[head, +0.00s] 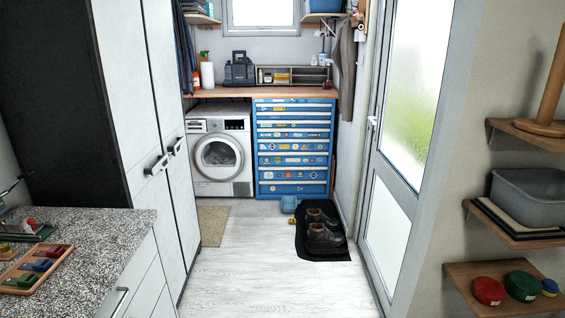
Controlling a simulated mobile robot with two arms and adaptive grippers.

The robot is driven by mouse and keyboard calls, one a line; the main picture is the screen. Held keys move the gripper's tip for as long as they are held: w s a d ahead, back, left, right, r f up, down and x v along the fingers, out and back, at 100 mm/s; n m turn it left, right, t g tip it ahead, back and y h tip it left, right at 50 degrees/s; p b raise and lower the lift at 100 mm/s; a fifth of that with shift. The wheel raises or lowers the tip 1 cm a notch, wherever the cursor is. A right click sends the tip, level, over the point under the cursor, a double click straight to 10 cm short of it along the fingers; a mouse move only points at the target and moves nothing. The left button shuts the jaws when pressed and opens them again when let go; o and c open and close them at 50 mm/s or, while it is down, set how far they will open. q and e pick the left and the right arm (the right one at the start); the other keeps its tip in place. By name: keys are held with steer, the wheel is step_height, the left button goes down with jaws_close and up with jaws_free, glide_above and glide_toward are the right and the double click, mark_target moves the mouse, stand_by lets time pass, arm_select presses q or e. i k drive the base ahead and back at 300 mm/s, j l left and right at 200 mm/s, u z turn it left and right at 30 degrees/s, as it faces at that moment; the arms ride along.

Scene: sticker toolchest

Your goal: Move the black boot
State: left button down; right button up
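Two dark boots stand on a black mat (337,256) on the floor, right of the middle in the head view, close to the wall beside the glazed door. The nearer boot (326,238) looks black or very dark brown. The farther boot (318,217) stands just behind it and is partly hidden by it. I cannot tell their exact colours apart. Neither of my grippers shows in the head view.
A blue toolchest (293,150) with stickers and a washing machine (217,158) stand under a wooden worktop (225,93) at the back. The pale floor (270,275) is clear. Shelves (505,280) jut out at right.

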mark_target(323, 218)
steer(key=i, duration=2.2)
steer(key=i+j+z, duration=0.15)
steer(key=i+z, duration=0.35)
steer(key=i, duration=0.15)
steer(key=i+j+z, duration=1)
steer(key=i+j, duration=0.05)
steer(key=i, duration=0.1)
